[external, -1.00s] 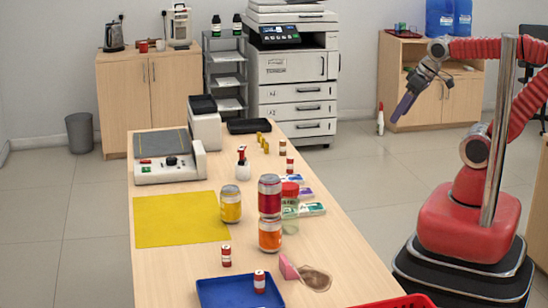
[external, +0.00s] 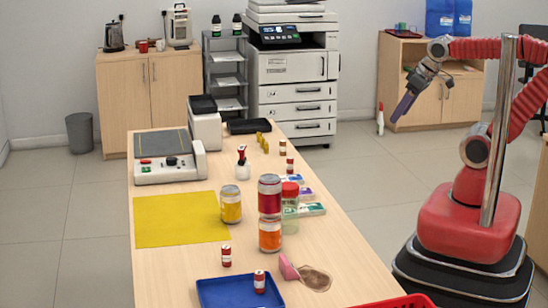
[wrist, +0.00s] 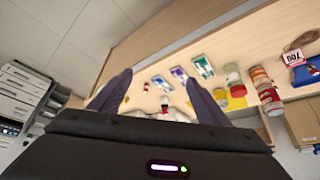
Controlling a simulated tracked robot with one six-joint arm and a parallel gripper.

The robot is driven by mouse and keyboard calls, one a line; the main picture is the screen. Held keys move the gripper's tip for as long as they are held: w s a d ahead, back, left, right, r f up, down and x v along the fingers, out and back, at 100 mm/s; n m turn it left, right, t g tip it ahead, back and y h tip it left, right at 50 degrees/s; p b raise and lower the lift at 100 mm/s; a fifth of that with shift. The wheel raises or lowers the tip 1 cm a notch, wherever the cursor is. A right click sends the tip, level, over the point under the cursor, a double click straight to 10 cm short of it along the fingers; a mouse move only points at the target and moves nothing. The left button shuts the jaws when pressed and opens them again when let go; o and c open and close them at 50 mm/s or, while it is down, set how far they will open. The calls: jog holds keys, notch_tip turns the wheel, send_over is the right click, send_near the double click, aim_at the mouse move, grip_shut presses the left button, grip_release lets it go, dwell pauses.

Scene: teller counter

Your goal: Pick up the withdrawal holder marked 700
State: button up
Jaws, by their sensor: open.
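The holder marked 700 shows at the right of the wrist view as a white-and-red tag (wrist: 293,57) with inverted figures, beside a brown strap-like part. In the external view, a pink piece (external: 288,267) and a brown oval piece (external: 315,279) lie at the same spot on the counter, behind the blue tray; no figures are readable there. My gripper (external: 403,107) is in the air to the right of the counter, well away from the holder. In the wrist view its two dark fingers (wrist: 158,85) are spread with nothing between them.
A blue tray (external: 212,290) holds a small red-and-white can. Stacked cans (external: 269,195), a jar and a yellow can stand behind the holder. A red basket (external: 400,302) is at the front right edge. Coloured packs (wrist: 203,67) lie along the counter edge.

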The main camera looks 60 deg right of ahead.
jog(key=shift+o, duration=0.2)
jog(key=w+a+f+n+t+y, duration=0.25)
jog(key=w+a+f, duration=0.25)
jog(key=w+a, duration=0.6)
jog(key=n+t+y, duration=0.1)
jog(key=n+y, duration=0.6)
jog(key=y, duration=0.1)
send_near(291, 264)
jog(key=shift+s+d+r+h, duration=0.15)
jog(key=shift+s+d+r, duration=0.2)
jog(key=shift+s+r, duration=0.2)
jog(key=shift+s+d+r+h, duration=0.1)
jog(key=shift+s+d+r, duration=0.3)
jog(key=shift+s, duration=0.25)
jog(key=x, duration=0.8)
jog(key=shift+w, duration=0.1)
jog(key=shift+w+a, duration=0.15)
jog(key=shift+a, duration=0.1)
